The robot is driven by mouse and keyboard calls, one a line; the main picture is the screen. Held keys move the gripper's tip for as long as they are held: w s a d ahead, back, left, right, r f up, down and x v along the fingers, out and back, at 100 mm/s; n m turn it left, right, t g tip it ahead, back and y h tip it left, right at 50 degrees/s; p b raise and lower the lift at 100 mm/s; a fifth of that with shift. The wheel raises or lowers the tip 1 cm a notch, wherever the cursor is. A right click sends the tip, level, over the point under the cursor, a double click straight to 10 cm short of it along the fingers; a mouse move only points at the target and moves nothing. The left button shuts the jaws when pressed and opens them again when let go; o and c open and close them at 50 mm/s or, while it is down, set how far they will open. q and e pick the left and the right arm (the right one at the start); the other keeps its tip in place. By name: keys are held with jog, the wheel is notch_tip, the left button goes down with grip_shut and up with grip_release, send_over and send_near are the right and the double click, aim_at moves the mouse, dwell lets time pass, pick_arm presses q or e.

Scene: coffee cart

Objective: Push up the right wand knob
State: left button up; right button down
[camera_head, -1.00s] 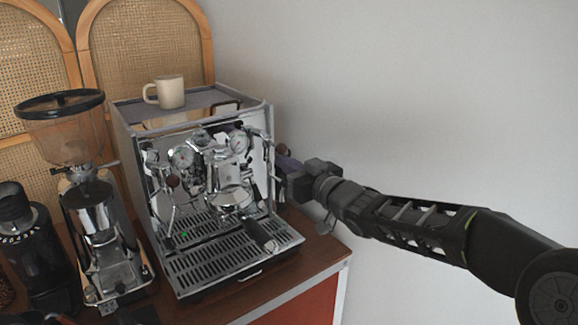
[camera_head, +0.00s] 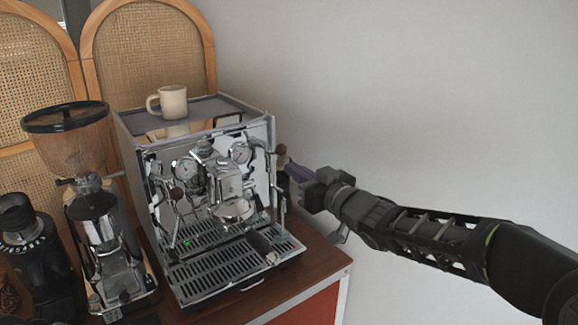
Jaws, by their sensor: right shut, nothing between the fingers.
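The chrome espresso machine (camera_head: 205,205) stands on the brown counter. The right wand knob (camera_head: 281,149) is a small dark knob at the machine's front right edge, with the right steam wand hanging below it. My right gripper (camera_head: 290,168) comes in from the right, shut and empty, with its fingertips close beside and slightly below the knob. I cannot tell whether they touch it. The left wand knob (camera_head: 177,194) shows at the machine's front left. My left gripper is not in view.
A cream mug (camera_head: 172,102) stands on top of the machine. A coffee grinder (camera_head: 95,220) and a smaller black grinder (camera_head: 35,255) stand to the left. The white wall (camera_head: 420,100) fills the right side, with open space before it.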

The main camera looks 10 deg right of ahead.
jog(key=v, duration=0.5)
jog(key=shift+s+f+p, duration=0.2)
jog(key=shift+s+p, duration=0.05)
jog(key=shift+p, duration=0.15)
dwell(0.6)
